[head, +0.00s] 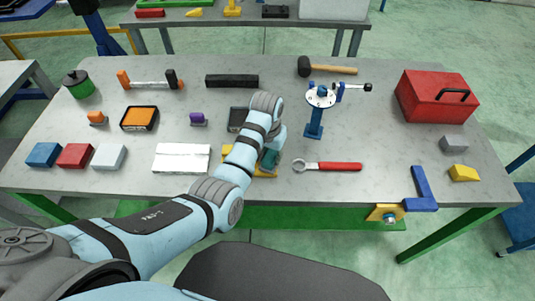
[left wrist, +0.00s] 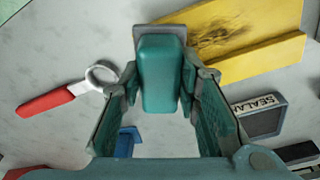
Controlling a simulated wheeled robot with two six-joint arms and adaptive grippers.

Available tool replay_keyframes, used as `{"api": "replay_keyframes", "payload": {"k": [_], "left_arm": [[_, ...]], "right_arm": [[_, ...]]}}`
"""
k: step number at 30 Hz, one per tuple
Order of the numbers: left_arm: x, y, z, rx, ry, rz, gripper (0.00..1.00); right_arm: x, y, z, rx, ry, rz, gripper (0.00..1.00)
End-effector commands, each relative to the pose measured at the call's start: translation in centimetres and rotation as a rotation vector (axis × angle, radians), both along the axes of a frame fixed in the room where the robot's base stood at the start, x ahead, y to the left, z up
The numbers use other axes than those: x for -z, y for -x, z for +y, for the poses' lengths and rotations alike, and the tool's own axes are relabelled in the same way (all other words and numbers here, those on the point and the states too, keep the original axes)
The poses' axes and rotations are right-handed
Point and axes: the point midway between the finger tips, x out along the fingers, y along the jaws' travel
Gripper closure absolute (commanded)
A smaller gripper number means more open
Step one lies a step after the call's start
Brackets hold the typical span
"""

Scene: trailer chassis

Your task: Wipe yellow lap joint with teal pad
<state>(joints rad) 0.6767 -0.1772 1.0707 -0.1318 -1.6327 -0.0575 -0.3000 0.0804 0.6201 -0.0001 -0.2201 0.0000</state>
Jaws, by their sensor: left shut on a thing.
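The teal pad (left wrist: 160,75) is a rounded teal block on a grey plate, clamped between the fingers of my left gripper (left wrist: 161,88). In the head view the pad (head: 269,159) is partly hidden by my left gripper (head: 270,150) and wrist. The yellow lap joint (left wrist: 262,60) lies on the table with a dark smudge on its upper face. In the head view my arm covers the middle of the yellow lap joint (head: 238,171). The pad's grey end overlaps the joint's edge in the wrist view; I cannot tell whether they touch. My right gripper is not seen.
A red-handled wrench (head: 335,166) lies right of the pad. A dark sealant box (left wrist: 262,116) stands beside the joint. A white booklet (head: 182,158) lies to the left. A blue stand (head: 315,120) is behind the wrench. Bare table (head: 400,165) lies further right.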

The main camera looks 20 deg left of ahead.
Motion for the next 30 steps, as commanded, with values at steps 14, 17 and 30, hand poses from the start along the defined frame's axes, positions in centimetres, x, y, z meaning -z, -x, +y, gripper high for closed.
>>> {"api": "replay_keyframes", "payload": {"k": [14,17,30], "left_arm": [[-5.7,0.0,0.0,0.000,-0.001,-0.002,0.93],[-6.1,0.0,0.1,0.000,-0.001,-0.001,0.93],[-8.1,-0.1,0.0,0.000,0.000,-0.004,0.93]], "right_arm": [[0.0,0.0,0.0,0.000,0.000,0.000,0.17],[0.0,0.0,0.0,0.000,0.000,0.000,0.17],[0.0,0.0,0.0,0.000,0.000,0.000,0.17]]}}
